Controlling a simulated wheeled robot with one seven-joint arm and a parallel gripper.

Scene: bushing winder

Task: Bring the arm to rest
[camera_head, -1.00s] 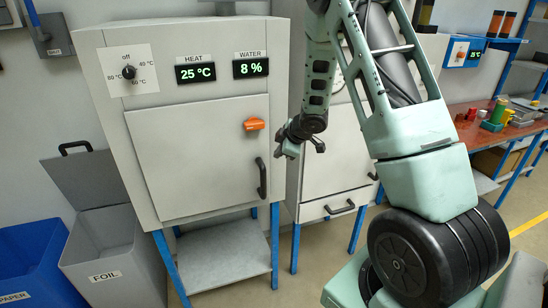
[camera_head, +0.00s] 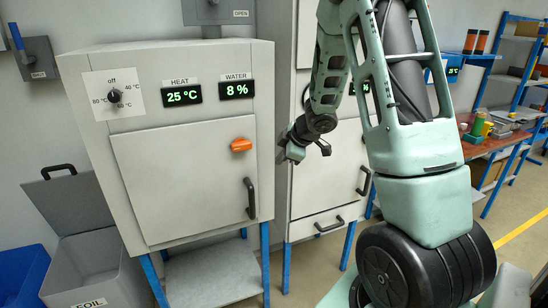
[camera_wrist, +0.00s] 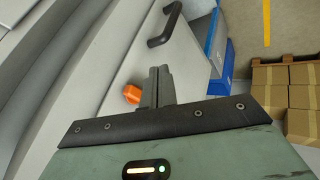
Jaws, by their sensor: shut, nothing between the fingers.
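My gripper (camera_head: 290,151) hangs just right of the grey oven cabinet in the head view, level with its orange latch (camera_head: 241,145). In the wrist view the fingers of my gripper (camera_wrist: 160,72) are together, with nothing between them. My arm is bent, with its upper links rising out of the top of the head view. The cabinet's door (camera_head: 185,182) is shut and its black handle (camera_head: 250,200) is at the door's right side. The orange latch also shows beside the fingers in the wrist view (camera_wrist: 131,94); I cannot tell the gap.
A second grey cabinet (camera_head: 316,206) stands right of the oven. An open bin marked FOIL (camera_head: 95,270) and a blue bin (camera_head: 22,272) stand at lower left. A workbench (camera_head: 492,143) with small items is at right. Cardboard boxes (camera_wrist: 268,101) show in the wrist view.

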